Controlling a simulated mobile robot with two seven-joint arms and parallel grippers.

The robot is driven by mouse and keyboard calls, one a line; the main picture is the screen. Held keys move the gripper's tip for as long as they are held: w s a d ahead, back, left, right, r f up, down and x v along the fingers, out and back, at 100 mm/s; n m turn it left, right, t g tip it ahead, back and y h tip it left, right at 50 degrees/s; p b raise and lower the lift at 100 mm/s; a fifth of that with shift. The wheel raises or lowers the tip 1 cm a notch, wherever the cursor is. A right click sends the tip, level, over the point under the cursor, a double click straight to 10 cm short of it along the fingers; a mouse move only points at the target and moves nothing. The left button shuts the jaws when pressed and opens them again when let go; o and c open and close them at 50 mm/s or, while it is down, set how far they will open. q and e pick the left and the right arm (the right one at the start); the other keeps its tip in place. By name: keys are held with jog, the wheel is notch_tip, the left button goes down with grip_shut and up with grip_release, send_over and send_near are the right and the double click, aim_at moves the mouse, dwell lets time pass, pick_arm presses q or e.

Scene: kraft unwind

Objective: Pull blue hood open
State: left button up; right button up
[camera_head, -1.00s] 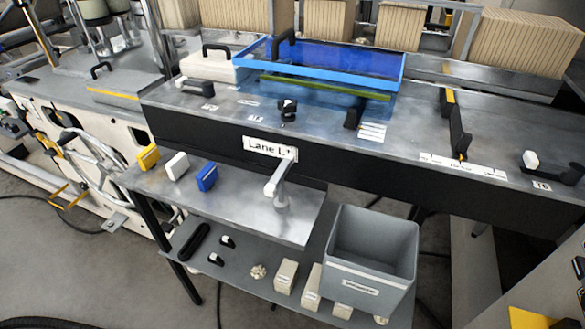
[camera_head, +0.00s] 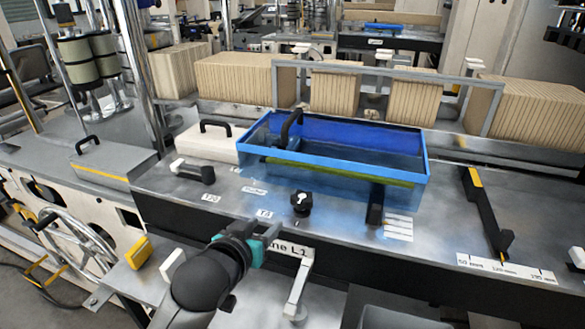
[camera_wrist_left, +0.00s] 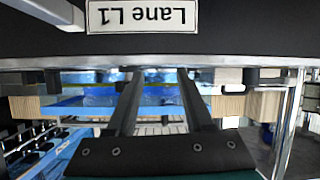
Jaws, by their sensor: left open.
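The blue hood (camera_head: 345,170) is a translucent blue box with a bright blue rim, on the metal bench top. My right gripper is not in view.
A white block with a black handle (camera_head: 208,142) is left of the hood. A black knob (camera_head: 301,203) and a black lever (camera_head: 375,205) stand in front of it. A grey post (camera_head: 298,285) is right of my left arm. Ribbed tan stacks (camera_head: 235,85) stand behind.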

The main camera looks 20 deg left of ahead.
aim_at(287, 124)
pick_arm(q)
jog(key=w+a+r+n+t, duration=0.1)
jog(key=w+r+t, duration=0.55)
jog(key=r, duration=0.65)
jog(key=shift+g, duration=0.85)
jog(key=w, duration=1.5)
jog(key=shift+w+d+f+b, duration=0.15)
jog(key=shift+w+b, duration=0.15)
jog(key=shift+w, duration=0.1)
jog(key=shift+c, duration=0.2)
grip_shut()
